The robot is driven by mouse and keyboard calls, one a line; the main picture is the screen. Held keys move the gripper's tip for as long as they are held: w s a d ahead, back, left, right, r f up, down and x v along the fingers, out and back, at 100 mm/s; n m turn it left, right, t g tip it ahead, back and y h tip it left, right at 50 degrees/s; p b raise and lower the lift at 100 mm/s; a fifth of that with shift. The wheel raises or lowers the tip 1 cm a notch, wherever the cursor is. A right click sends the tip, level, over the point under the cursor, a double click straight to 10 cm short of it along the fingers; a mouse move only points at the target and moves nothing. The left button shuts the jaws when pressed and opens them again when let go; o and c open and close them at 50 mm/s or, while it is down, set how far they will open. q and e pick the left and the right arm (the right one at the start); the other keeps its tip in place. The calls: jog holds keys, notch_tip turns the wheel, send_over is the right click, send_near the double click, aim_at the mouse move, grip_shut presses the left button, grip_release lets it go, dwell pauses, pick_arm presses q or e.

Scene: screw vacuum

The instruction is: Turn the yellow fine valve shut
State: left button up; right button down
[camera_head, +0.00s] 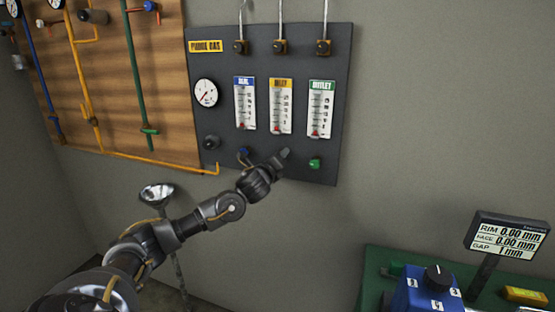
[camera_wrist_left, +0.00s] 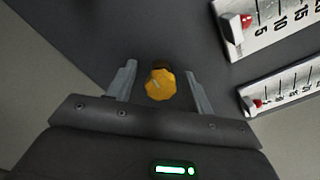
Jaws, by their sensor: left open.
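The yellow fine valve (camera_wrist_left: 160,84) is a faceted round knob on the dark gas panel (camera_head: 222,60). In the left wrist view it sits between the two open fingers of my left gripper (camera_wrist_left: 162,85), with a gap on each side. In the head view my left gripper (camera_head: 279,160) reaches the lower part of the panel, below the yellow-labelled flow gauge (camera_head: 281,107), and hides the yellow valve. My right gripper is not in view.
A blue knob (camera_head: 243,153) is left of my gripper and a green knob (camera_head: 315,163) is right of it. A pressure dial (camera_head: 206,93) is at the panel's left. A green bench (camera_head: 376,268) with a display (camera_head: 507,236) stands at lower right.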

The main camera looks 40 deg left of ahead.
pick_arm(q)
jog(key=b+v, duration=0.4)
jog(key=v, duration=0.6)
jog(key=shift+s+d, duration=0.2)
jog(key=shift+s, duration=0.15)
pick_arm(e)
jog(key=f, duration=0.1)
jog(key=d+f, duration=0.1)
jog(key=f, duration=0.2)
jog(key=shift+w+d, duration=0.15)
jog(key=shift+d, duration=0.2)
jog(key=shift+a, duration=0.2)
